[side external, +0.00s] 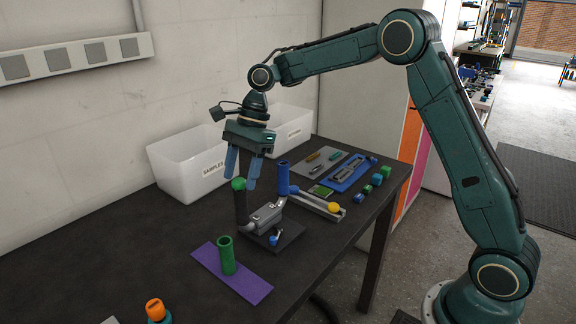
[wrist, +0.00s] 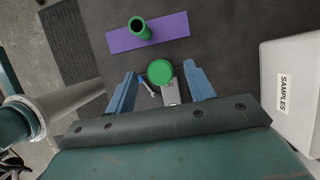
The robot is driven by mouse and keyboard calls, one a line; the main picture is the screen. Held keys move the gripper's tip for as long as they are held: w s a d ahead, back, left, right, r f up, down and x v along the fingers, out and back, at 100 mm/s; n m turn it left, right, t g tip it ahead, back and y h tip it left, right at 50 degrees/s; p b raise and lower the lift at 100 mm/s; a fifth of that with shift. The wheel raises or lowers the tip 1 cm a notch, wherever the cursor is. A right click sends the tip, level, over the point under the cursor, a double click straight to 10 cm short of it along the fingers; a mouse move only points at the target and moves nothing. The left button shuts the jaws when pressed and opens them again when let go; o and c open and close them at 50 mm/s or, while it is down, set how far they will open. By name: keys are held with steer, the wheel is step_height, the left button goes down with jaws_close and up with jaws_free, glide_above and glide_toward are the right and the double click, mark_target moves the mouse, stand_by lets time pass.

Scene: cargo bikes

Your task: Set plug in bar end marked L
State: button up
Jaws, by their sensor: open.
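A round green plug (side external: 238,183) sits on top of a black upright bar end (side external: 241,208); how deep it sits I cannot tell. In the wrist view the plug (wrist: 159,71) lies between my fingers. My gripper (side external: 241,181) is open above the black bar end, its two blue fingers on either side of the plug with gaps in the wrist view (wrist: 159,74). A hollow green tube (side external: 227,257) stands upright on a purple mat (side external: 253,289). A blue upright tube (side external: 283,179) stands behind the grey clamp. No L mark is readable.
A grey metal clamp (side external: 266,216) stands beside the black bar end. Behind are white bins (side external: 180,172), one labelled SAMPLES, and a blue tray (side external: 337,184) with parts. An orange-topped bottle (side external: 155,309) is at the front. The dark table is clear at left.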

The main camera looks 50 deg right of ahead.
steer(key=v, duration=0.7)
stand_by(0.3)
steer(key=s+a+r+n+t+h, duration=0.1)
steer(key=s+r+n+t, duration=0.1)
steer(key=s+r+n, duration=0.45)
steer(key=s+a+r+n+t, duration=0.1)
steer(key=s+n, duration=0.2)
steer(key=s, duration=0.6)
steer(key=s+d+f+n+t+h, duration=0.1)
steer(key=s+d+f+n, duration=0.2)
steer(key=s, duration=0.5)
steer(key=s+d+f+n+t+h, duration=0.1)
steer(key=s+d+f+n+h, duration=0.1)
steer(key=s+n, duration=0.3)
steer(key=s+d+f, duration=0.1)
steer(key=s, duration=0.2)
steer(key=shift+s+f+t, duration=0.2)
steer(key=shift+s+t, duration=0.1)
steer(key=shift+s, duration=0.05)
